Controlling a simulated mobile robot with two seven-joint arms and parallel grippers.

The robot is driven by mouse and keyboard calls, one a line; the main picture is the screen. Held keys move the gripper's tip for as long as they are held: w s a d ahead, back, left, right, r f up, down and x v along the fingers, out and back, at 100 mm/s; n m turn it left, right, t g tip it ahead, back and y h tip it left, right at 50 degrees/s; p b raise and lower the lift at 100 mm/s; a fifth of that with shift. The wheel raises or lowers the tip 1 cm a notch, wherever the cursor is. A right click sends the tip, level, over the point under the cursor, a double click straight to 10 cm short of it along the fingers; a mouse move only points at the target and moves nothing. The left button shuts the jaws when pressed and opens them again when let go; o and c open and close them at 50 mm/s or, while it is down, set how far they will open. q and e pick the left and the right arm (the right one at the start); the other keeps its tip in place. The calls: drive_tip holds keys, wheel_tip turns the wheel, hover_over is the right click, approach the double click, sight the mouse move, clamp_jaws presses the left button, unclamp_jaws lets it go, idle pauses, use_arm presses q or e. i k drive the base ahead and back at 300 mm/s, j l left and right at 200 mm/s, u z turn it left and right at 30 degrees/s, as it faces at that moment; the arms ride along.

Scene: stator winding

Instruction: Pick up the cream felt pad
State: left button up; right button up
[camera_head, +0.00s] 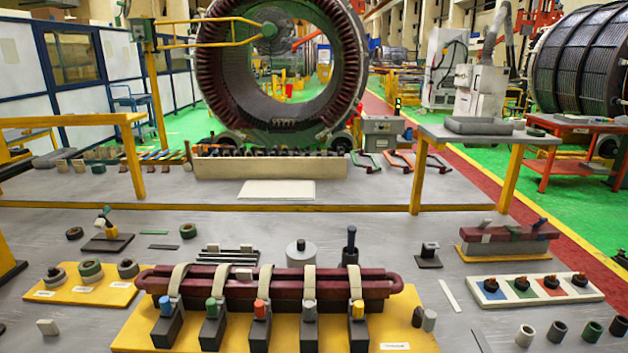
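Neither of my grippers is in view. A small pale piece (242,273) also sits on top of the dark red coil (270,285).
The coil rests on a yellow base (130,335) with several clamps and cream straps. Left of it is a yellow board (85,290) with rings. At right are a white tray (515,292) with coloured squares and several loose cylinders.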

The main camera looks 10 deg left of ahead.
sight(47, 327)
drive_tip(key=u, duration=2.1)
